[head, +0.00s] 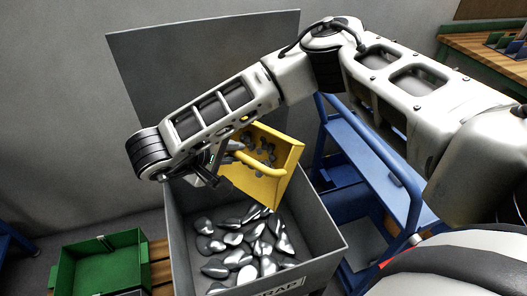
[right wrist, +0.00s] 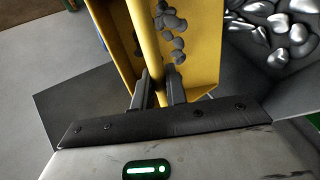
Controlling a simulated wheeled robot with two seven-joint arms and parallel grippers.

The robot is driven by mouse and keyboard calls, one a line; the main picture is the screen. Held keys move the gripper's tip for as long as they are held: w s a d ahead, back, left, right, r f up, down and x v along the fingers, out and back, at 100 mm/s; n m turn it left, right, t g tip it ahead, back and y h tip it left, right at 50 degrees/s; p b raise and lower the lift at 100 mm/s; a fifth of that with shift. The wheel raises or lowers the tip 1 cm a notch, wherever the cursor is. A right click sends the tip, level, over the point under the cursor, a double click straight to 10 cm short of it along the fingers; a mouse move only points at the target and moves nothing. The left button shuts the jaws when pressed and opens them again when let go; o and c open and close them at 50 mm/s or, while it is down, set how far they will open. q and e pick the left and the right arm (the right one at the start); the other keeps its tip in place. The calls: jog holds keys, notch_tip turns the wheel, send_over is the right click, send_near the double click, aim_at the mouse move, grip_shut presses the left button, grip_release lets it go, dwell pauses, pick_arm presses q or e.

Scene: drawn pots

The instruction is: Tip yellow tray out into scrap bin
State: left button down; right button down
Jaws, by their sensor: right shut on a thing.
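The yellow tray (head: 268,187) hangs steeply tilted above the grey scrap bin (head: 322,222). Several dark grey lumps (head: 262,150) still lie against its inside; they also show in the right wrist view (right wrist: 172,22). My right gripper (head: 222,165) is shut on the tray's yellow bar handle, and the right wrist view shows its fingers (right wrist: 158,82) on either side of that bar. The bin holds many shiny silver lumps (head: 245,245). Part of the tray is hidden behind my right arm. My left gripper does not show.
A tall grey panel (head: 190,55) stands behind the bin. A blue cart (head: 365,165) stands close on the bin's right. A green crate (head: 100,265) sits at the lower left. A wooden bench (head: 490,50) is at the far right.

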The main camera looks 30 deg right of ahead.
jog(key=shift+s+a+t+h+p, duration=0.15)
jog(key=shift+a+h+p, duration=0.05)
jog(key=shift+a+h, duration=0.2)
jog(key=shift+s+a+t+h+p, duration=0.1)
jog(key=shift+a+t+h+p, duration=0.1)
jog(key=shift+a+h, duration=0.15)
dwell(0.5)
jog(key=w+d+r+g+y, duration=0.1)
jog(key=w+d+g+y, duration=0.1)
jog(key=d+y, duration=0.3)
jog(key=shift+d+r, duration=0.2)
jog(key=shift+d, duration=0.3)
